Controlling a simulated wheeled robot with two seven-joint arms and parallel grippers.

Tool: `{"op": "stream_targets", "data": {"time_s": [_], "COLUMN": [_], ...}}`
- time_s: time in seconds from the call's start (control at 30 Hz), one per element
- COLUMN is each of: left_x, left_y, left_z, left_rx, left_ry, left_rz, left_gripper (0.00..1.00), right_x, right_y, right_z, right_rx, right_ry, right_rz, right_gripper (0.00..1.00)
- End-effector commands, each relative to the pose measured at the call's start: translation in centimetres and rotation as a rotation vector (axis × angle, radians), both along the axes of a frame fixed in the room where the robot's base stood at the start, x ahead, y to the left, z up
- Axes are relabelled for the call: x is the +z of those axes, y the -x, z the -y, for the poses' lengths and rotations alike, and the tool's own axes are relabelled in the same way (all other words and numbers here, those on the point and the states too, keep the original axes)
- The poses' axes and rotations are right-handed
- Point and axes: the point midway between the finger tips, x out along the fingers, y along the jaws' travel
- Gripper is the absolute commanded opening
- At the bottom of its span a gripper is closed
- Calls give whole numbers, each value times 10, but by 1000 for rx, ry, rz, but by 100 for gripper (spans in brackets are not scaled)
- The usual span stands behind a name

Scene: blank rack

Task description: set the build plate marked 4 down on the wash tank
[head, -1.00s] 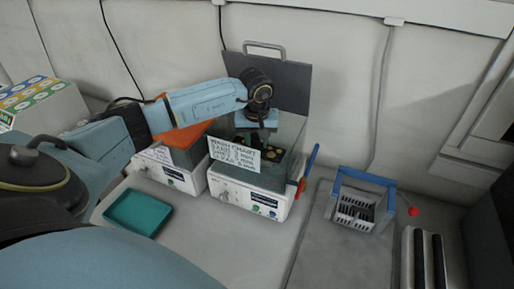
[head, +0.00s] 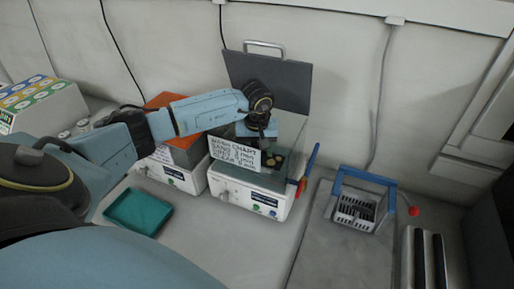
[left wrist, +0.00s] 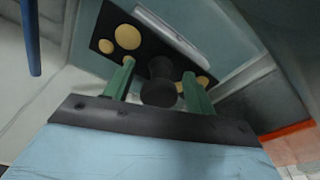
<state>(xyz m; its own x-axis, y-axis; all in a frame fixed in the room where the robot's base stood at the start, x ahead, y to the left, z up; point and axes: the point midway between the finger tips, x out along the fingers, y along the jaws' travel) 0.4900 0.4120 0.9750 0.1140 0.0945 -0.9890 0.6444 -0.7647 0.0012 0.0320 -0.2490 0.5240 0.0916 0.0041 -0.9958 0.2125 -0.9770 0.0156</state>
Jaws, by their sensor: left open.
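The wash tank (head: 250,198) is a white unit with clear walls and its grey lid (head: 268,80) standing open. A black build plate with yellow discs (head: 280,168) is inside the clear walls; it also shows in the left wrist view (left wrist: 108,46). No number on it is legible. My left gripper (head: 262,138) reaches down into the tank's open top over the plate. In the left wrist view its green fingers (left wrist: 157,88) are open, one on each side of the plate's dark knob (left wrist: 160,75). Whether they touch the knob is unclear. My right gripper is not in view.
A wash chart (head: 235,153) is at the tank's front. A similar unit with an orange top (head: 168,101) stands left. A teal tray (head: 138,210) lies in front. A blue-handled basket (head: 358,210) sits right on a grey mat (head: 335,255). A box of coloured discs (head: 35,100) is far left.

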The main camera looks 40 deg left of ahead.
Motion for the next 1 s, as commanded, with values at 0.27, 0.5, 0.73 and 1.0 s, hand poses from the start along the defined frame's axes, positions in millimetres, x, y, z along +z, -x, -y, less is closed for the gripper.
{"op": "stream_targets", "data": {"time_s": [0.27,0.5,0.73,1.0], "left_x": [24,77,113,123], "left_y": [1,8,12,14], "left_z": [1,6,10,11], "left_rx": [-1,0,0,0], "left_ry": [-3,-2,-1,0], "left_rz": [4,4,3,0], "left_gripper": [55,55,55,55], "right_x": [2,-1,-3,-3], "right_y": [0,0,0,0], "right_z": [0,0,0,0], "right_rx": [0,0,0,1], "right_ry": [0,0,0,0], "right_rz": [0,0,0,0], "right_gripper": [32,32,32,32]}}
